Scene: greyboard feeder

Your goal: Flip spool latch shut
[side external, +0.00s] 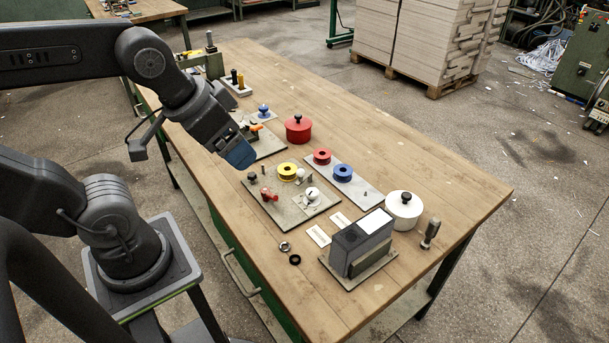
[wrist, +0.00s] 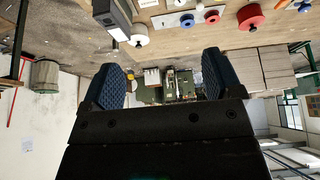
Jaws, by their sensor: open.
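A yellow spool (side external: 287,171) sits on a grey board (side external: 290,217) in the side external view. A small red part (side external: 269,195), a white round part with a dark mark (side external: 312,194) and a black knob (side external: 252,176) are on the same board. Which of these is the latch, and whether it is shut, I cannot tell. My gripper (side external: 238,152) is above the table, up and left of the yellow spool and apart from it. In the wrist view my gripper (wrist: 160,82) is open and empty, its blue pads wide apart.
A second board (side external: 362,195) holds a red spool (side external: 322,156) and a blue spool (side external: 343,172). The table's far right side is clear.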

